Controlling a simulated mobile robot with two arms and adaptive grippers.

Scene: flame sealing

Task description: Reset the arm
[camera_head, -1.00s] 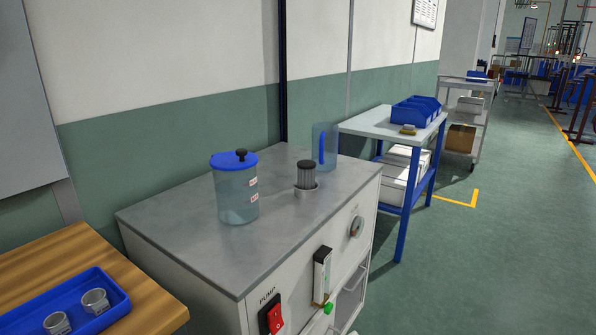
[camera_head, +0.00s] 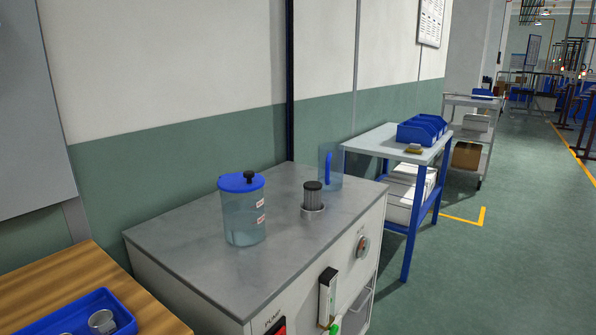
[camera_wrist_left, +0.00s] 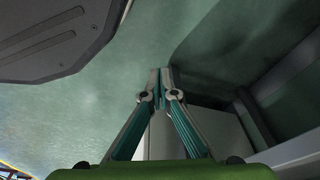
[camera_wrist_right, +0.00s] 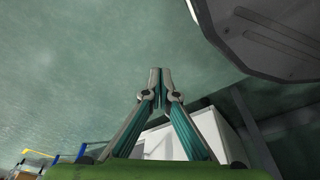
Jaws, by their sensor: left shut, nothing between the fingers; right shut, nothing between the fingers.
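My left gripper (camera_wrist_left: 160,76) shows in the left wrist view. Its fingers are shut with nothing between them, above the green floor (camera_wrist_left: 110,110). My right gripper (camera_wrist_right: 159,76) shows in the right wrist view, also shut and empty above the floor. Neither gripper is in the head view. Dark parts of my own body show at the top of both wrist views.
A grey-topped cabinet (camera_head: 200,275) holds a blue-lidded clear container (camera_head: 244,215), a dark cylinder in a holder (camera_head: 313,196) and a clear blue-handled vessel (camera_head: 330,165). A wooden table (camera_head: 70,285) with a blue tray (camera_head: 125,318) is at left. A blue-legged table (camera_head: 375,141) stands behind.

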